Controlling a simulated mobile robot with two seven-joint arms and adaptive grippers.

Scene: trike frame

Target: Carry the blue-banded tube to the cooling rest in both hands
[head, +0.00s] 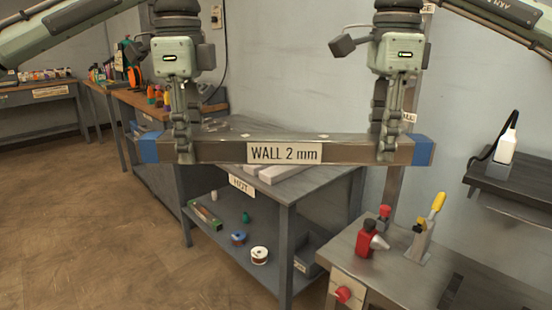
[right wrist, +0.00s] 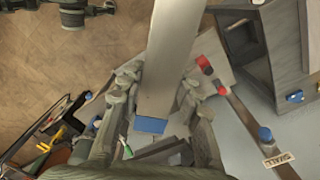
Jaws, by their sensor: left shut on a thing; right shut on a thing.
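The blue-banded tube (head: 225,151) is a long square metal bar with blue ends and a "WALL 2 mm" label. It hangs level across the head view, in front of a grey table. My left gripper (head: 184,150) is shut on it near its left blue end. My right gripper (head: 388,150) is shut on it near its right blue end. In the right wrist view, the tube (right wrist: 168,55) runs between the fingers of my right gripper (right wrist: 160,100). Pale blocks (head: 281,173) lie on the table behind, partly hidden by the tube; I cannot tell whether they are the cooling rest.
The grey table (head: 312,186) bears a "HOT" sign (head: 242,184) and has a lower shelf with spools. At the right, a metal bench (head: 352,242) holds a red bottle (head: 370,238) and a yellow-handled tool (head: 437,205). The floor (head: 90,220) at left is clear.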

